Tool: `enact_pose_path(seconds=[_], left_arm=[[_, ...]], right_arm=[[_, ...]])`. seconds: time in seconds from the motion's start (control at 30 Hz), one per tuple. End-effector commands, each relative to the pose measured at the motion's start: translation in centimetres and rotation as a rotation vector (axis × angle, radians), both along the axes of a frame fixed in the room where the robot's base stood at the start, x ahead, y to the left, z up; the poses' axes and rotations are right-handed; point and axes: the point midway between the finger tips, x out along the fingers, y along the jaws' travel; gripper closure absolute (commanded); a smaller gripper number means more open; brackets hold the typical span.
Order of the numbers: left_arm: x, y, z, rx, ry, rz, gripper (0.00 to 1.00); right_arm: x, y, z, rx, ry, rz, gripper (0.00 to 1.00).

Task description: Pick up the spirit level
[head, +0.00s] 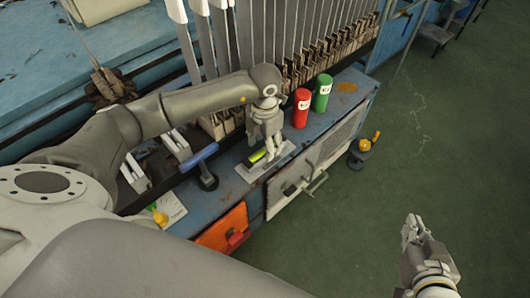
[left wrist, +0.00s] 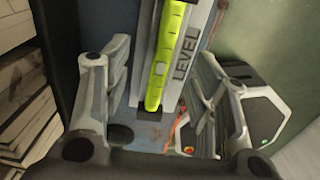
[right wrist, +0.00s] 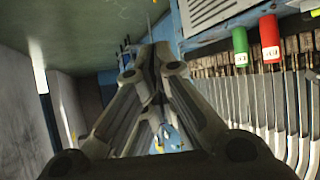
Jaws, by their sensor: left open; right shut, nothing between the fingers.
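The yellow-green spirit level (head: 257,156) lies on a grey plate (head: 245,172) on the blue bench. In the left wrist view the spirit level (left wrist: 163,62) runs lengthwise away from me, on the plate marked "LEVEL" (left wrist: 186,52). My left gripper (head: 270,147) is above the plate, pointing down, and hides part of the level in the head view. Its fingers (left wrist: 160,95) are open, one on each side of the level's near end, and apart from it. My right gripper (head: 412,228) is shut and empty, out over the green floor; its closed fingers show in the right wrist view (right wrist: 153,62).
Red (head: 301,108) and green (head: 322,93) cylinders stand on the bench right of my left gripper. Upright metal boards (head: 290,40) line the back. A blue-handled tool (head: 199,156) is to the left. An orange drawer (head: 224,230) is below.

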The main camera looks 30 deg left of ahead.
Motion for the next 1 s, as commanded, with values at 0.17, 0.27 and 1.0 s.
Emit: enact_pose_path(seconds=[0.17,0.27,1.0], left_arm=[[0.0,-0.1,-2.0,0.000,0.002,0.002,0.46],[0.0,-0.1,-2.5,0.000,0.000,0.001,0.46],[0.0,-0.1,-2.6,0.000,-0.001,0.001,1.00]], right_arm=[[1.6,0.8,2.0,0.031,-0.131,0.010,1.00],[2.0,1.0,2.8,0.041,-0.174,0.013,1.00],[2.2,1.1,3.2,0.045,-0.192,0.014,1.00]])
